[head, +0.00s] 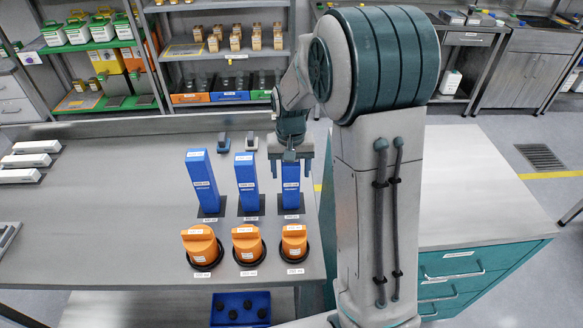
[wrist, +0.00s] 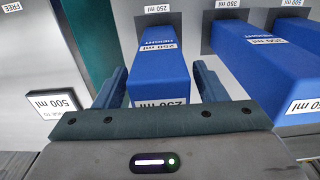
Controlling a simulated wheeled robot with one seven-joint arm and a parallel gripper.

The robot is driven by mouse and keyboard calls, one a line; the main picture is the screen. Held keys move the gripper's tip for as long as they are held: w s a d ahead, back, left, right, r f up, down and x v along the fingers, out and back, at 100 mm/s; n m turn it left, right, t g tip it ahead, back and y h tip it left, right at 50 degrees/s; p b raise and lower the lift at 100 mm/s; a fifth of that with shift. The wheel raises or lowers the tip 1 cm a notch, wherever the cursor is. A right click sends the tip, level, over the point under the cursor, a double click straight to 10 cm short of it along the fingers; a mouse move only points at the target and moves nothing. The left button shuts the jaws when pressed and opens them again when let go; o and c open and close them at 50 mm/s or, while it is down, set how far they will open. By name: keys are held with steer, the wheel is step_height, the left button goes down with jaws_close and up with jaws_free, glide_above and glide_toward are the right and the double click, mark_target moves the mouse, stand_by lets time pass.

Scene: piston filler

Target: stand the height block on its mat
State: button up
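Three blue height blocks stand upright on the table on dark mats. The right block (head: 290,186) also shows in the wrist view (wrist: 160,70), marked 250 ml. It stands on its dark mat (head: 292,210), and I see no tilt. My gripper (head: 290,157) is over its top; in the wrist view, my fingers (wrist: 160,85) flank it with narrow gaps, so my gripper looks open around it. The middle block (head: 246,182) and the left block (head: 203,181) stand beside it. The right block's upper end is partly hidden by my gripper in the head view.
Three orange pieces on black bases (head: 202,246) (head: 248,244) (head: 293,242) stand in front of the blocks. Two small grey-blue items (head: 224,142) (head: 251,141) lie behind them. A drawer cabinet (head: 470,195) stands at right.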

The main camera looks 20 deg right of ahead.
step_height(320, 180, up, 11)
steer(key=shift+r+b, duration=0.2)
steer(key=shift+b, duration=0.15)
steer(key=shift+r, duration=0.35)
steer(key=shift+s+r, duration=0.2)
steer(key=shift+s, duration=0.1)
steer(key=s+f+n+t, duration=0.1)
steer(key=s+n+t, duration=0.1)
steer(key=s, duration=1.8)
steer(key=shift+s+t, duration=0.35)
steer(key=shift+t, duration=0.35)
steer(key=shift+d+f, duration=0.1)
